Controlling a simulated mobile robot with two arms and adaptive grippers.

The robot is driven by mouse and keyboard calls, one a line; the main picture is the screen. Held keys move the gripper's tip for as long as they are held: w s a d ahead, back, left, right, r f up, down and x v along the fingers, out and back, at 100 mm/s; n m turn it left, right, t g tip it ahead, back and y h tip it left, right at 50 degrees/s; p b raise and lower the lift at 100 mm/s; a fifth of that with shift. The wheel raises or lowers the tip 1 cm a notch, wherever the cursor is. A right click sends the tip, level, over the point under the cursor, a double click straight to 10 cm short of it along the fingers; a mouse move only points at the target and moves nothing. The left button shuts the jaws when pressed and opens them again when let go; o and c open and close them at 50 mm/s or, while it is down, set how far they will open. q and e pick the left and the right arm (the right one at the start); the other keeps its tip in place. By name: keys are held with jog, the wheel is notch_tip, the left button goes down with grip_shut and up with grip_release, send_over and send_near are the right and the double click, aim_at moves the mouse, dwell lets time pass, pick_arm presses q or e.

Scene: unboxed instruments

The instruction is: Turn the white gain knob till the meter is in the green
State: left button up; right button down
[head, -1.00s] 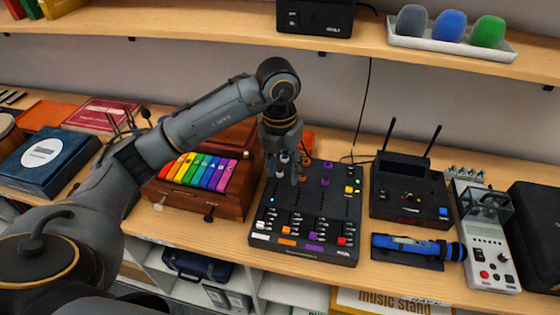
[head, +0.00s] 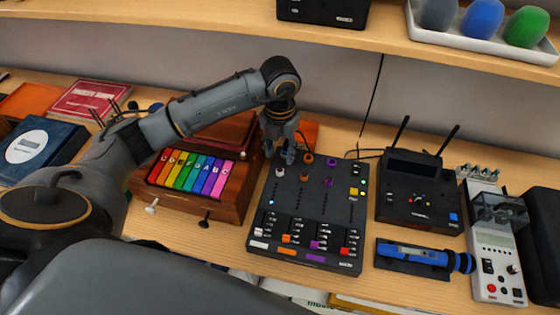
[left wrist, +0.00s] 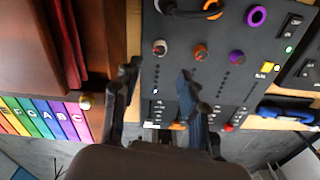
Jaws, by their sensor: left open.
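The black mixer (head: 315,215) lies on the bench, with rows of coloured knobs and sliders. A white knob (head: 280,172) shows at its left side. It also shows in the left wrist view (left wrist: 160,48), left of an orange (left wrist: 200,52) and a purple knob (left wrist: 237,57). My left gripper (head: 279,156) is open and empty above the mixer's back left corner. In the left wrist view the white knob appears between and just beyond the fingertips (left wrist: 159,74), with no contact visible. Any white knob in the back row is hidden by the gripper. The meter reading is too small to tell.
A rainbow-keyed wooden instrument (head: 190,175) stands close left of the mixer. A black receiver with two antennas (head: 420,190), a blue microphone (head: 415,252) and a white device (head: 497,262) stand to the right. A shelf (head: 390,38) runs above the bench.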

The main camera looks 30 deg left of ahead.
aim_at(280, 170)
pick_arm(q)
jog(key=f, duration=0.3)
jog(key=f+p, duration=0.1)
jog(key=f, duration=0.2)
jog(key=shift+w+a+p, duration=0.1)
jog(key=shift+w+p, duration=0.1)
jog(key=shift+p, duration=0.1)
jog(key=shift+f, duration=0.6)
grip_shut()
pick_arm(e)
jog(key=shift+w+a+r, duration=0.2)
jog(key=shift+w+r, duration=0.2)
jog(key=shift+r, duration=0.2)
jog(key=shift+w+a+r, duration=0.15)
jog(key=shift+w+r, duration=0.2)
jog(key=shift+r, duration=0.2)
